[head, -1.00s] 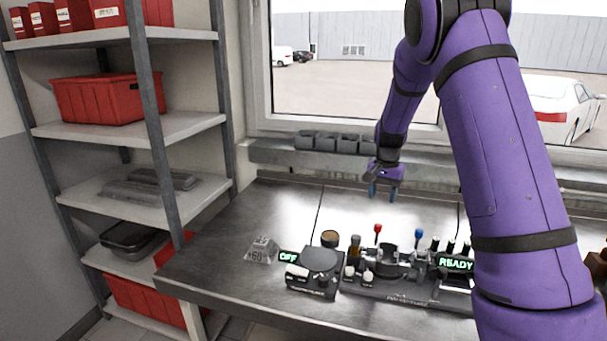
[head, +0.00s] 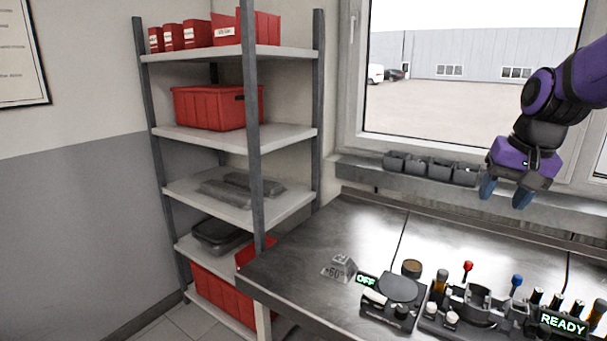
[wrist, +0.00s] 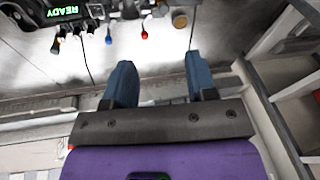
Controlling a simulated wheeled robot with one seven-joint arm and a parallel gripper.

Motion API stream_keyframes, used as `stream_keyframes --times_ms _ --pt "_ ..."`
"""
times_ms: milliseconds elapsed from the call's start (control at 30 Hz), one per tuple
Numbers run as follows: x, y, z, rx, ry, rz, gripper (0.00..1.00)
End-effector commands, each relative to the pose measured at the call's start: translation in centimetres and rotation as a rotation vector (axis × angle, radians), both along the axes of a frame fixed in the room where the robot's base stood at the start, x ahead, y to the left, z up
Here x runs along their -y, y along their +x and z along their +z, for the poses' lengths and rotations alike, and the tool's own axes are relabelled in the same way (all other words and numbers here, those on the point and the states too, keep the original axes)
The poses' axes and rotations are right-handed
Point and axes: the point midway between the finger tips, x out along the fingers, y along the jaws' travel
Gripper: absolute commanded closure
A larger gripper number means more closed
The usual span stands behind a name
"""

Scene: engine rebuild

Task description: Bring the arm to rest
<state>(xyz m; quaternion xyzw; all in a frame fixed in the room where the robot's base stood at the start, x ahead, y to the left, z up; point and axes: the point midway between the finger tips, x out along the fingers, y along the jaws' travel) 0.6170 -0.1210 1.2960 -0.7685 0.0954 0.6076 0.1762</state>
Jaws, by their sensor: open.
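My gripper (head: 506,194) is at the upper right in the head view, raised above the back of the metal workbench (head: 330,235). Its two blue fingers point down and stand apart with nothing between them. In the wrist view my gripper (wrist: 158,85) also shows open and empty, with the bench surface beyond the fingertips. Part of my purple arm shows at the right edge of the head view.
The bench holds a scale-like device (head: 397,290) with an OFF display, a fixture (head: 475,305), a READY display (head: 563,323) and a small clear block (head: 340,267). Grey bins (head: 430,168) line the sill. A shelf (head: 230,140) with red boxes stands left.

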Motion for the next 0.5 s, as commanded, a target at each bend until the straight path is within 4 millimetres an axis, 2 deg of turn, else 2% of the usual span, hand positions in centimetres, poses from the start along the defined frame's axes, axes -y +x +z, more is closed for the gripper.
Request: stream_keyframes --times_ms 33,200,500 --pt "-0.5 -1.5 0.8 0.021 -0.007 0.026 0.48" --pt "-2.2 -6.3 2.2 0.078 -0.042 0.118 0.48" --pt "-4.4 -14.4 2.8 0.174 -0.131 0.269 0.48"
